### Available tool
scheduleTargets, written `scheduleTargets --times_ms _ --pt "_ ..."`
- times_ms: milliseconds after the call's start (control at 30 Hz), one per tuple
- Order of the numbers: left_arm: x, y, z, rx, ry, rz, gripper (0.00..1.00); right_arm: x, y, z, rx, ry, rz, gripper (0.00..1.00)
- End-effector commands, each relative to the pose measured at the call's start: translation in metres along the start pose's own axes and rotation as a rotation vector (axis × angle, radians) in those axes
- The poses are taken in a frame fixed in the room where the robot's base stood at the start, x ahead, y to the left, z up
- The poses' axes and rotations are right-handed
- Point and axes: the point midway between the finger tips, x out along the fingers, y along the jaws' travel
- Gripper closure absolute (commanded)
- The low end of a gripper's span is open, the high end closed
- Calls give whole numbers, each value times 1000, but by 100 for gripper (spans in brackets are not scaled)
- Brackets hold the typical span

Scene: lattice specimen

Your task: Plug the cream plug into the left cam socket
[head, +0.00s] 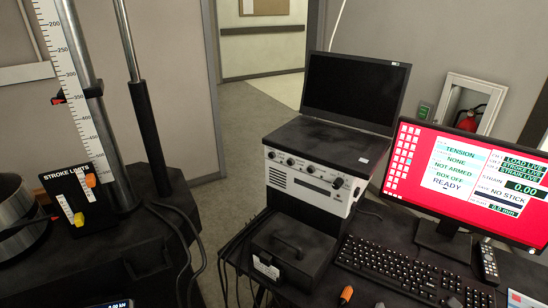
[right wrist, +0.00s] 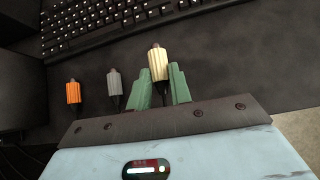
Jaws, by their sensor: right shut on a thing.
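The cream plug (right wrist: 158,65) is ribbed, with a darker tip pointing up the picture in the right wrist view. My right gripper (right wrist: 160,78), with green fingers, is shut on it, one finger on each side. A dark cable runs down from the plug between the fingers. The plug is just short of the keyboard's near edge in that view. Neither gripper shows in the head view. A grey instrument box (head: 312,181) with a row of round knobs or connectors faces me there. I cannot tell which, if any, is the left cam socket.
An orange plug (right wrist: 73,92) and a grey plug (right wrist: 114,82) lie on the dark desk left of my gripper. A keyboard (head: 403,269), monitor (head: 463,172) and laptop (head: 355,90) stand around. A black handled case (head: 293,247) sits before the box, near hanging cables.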

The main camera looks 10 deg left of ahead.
Motion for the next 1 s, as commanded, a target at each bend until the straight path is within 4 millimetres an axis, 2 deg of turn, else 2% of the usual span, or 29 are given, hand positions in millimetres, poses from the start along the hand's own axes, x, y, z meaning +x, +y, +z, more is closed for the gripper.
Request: scheduleTargets --times_ms 433,533,667,800,1000 --pt "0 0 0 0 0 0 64 0 0 1 0 -1 1 100" --pt "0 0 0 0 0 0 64 -4 4 10 -4 -3 13 100" --pt "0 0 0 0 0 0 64 -19 17 43 -35 -5 66 100" --pt "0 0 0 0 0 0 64 -49 34 89 -107 -3 149 100" --pt "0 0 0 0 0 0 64 -94 50 133 -228 -2 247 100"
